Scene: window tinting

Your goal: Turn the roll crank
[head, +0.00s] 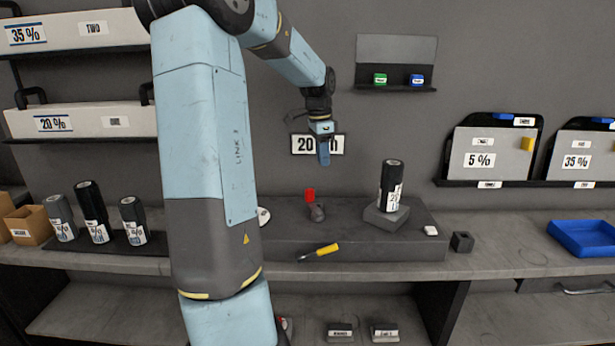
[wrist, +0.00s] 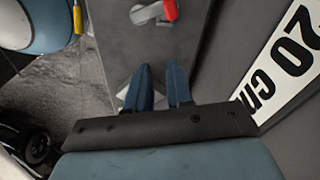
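The roll crank has a red grip (head: 309,195) on a small grey metal base (head: 317,212), standing on the raised grey bench block (head: 350,230). In the wrist view the red grip (wrist: 170,9) is at the top edge, partly cut off, beyond my fingertips. My gripper (head: 324,160) points down in front of the wall sign, above the crank and slightly right of it. In the wrist view my gripper's two blue fingers (wrist: 159,72) stand apart with an empty gap between them. It does not touch the crank.
A dark film roll (head: 391,176) stands on a grey holder right of the crank. A yellow-handled tool (head: 325,250) lies at the block's front edge. Several rolls stand at the left. A blue tray (head: 585,238) is at the far right. The "20 cm" sign (head: 302,144) is on the wall.

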